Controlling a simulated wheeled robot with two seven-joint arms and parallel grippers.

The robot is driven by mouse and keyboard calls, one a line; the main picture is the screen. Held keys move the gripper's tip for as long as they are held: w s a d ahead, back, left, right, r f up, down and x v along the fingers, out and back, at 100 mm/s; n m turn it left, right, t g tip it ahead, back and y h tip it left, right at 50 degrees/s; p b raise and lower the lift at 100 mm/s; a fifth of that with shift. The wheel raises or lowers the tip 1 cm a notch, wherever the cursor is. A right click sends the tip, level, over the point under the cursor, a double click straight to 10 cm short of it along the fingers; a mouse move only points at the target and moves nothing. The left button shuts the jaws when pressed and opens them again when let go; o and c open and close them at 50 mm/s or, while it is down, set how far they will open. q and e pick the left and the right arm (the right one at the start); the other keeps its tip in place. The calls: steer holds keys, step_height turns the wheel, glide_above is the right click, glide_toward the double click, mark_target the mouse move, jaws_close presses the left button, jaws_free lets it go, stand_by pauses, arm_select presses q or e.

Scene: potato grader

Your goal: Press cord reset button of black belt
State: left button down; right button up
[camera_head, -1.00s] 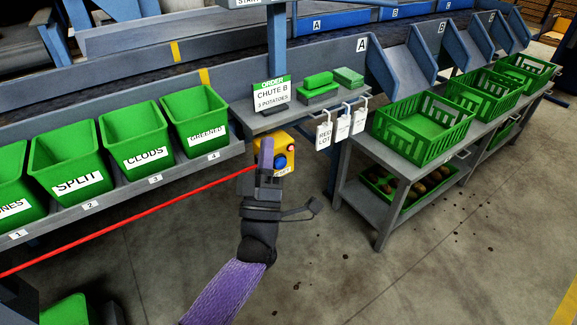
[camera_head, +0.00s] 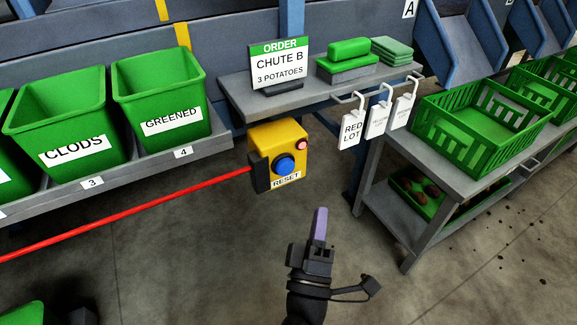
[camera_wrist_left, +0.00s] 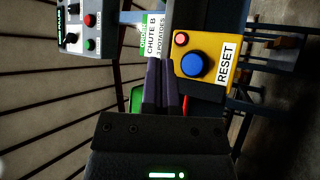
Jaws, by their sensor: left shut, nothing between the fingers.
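The yellow reset box (camera_head: 262,136) hangs below the small shelf, with a large blue button (camera_head: 285,165), a small pink-red one (camera_head: 302,144) and a RESET label. A red cord (camera_head: 130,211) runs into its left side. My left gripper (camera_head: 319,222) is shut and empty, below and right of the box and apart from it. In the left wrist view, the shut purple fingers (camera_wrist_left: 161,88) point past the box, with the blue button (camera_wrist_left: 195,67) beside them. My right gripper is not in view.
The shelf (camera_head: 235,90) above the box holds an order sign (camera_head: 278,66) reading CHUTE B, 3 POTATOES, and hanging tags (camera_head: 353,130). Green bins (camera_head: 163,92) stand at left and a green crate table (camera_head: 455,175) at right. Open floor lies below.

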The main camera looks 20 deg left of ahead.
mark_target(292, 164)
arm_select(q)
steer(key=w+a+b, duration=0.1)
steer(key=w+a, duration=0.4)
steer(key=a, duration=0.2)
steer(key=shift+w, duration=0.25)
stand_by(1.4)
steer(key=shift+w+a, duration=0.1)
stand_by(0.5)
steer(key=shift+w+a+b, duration=0.15)
steer(key=shift+a+b, duration=0.1)
steer(key=shift+b, duration=0.05)
steer(key=shift+w+a, duration=0.3)
steer(key=shift+a, duration=0.1)
stand_by(0.6)
steer(key=shift+d, duration=0.1)
steer(key=shift+s+d, duration=0.55)
steer(key=shift+d, duration=0.1)
